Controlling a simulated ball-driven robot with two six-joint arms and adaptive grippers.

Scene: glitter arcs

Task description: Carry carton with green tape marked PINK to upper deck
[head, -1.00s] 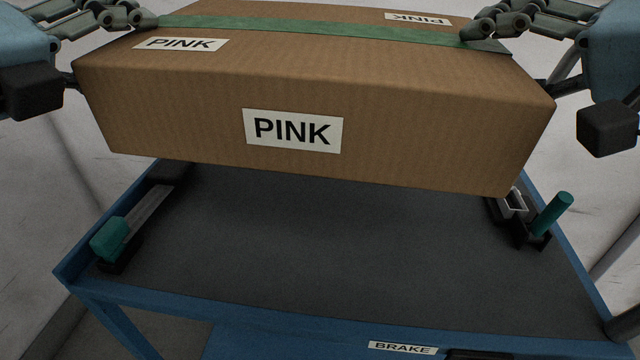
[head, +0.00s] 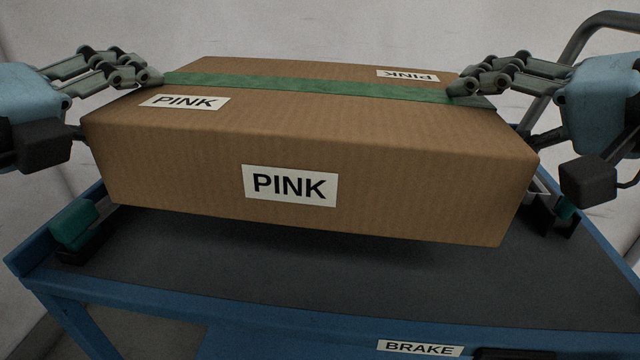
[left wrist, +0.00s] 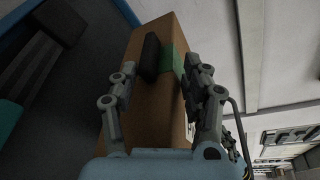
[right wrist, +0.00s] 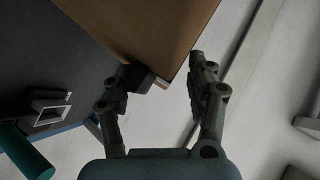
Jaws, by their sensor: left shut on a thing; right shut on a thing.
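The brown carton (head: 400,180) has green tape (head: 310,87) across its top and white PINK labels on its front and top. It hangs between my two grippers, slightly tilted, above the dark deck (head: 330,285) of a blue cart, with a shadow under it. My left gripper (head: 150,82) is shut on the carton's left end, and the left wrist view shows its fingers (left wrist: 160,80) around the taped end. My right gripper (head: 470,92) is shut on the right end; the right wrist view shows its fingers (right wrist: 165,80) at the carton's edge. The carton hides the deck's rear.
A teal-topped clamp (head: 75,225) sits at the deck's left edge. Another dark fitting (head: 553,208) with a teal part is at the right edge. A BRAKE label (head: 420,348) marks the cart's front. A dark curved rail (head: 590,40) rises at the right.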

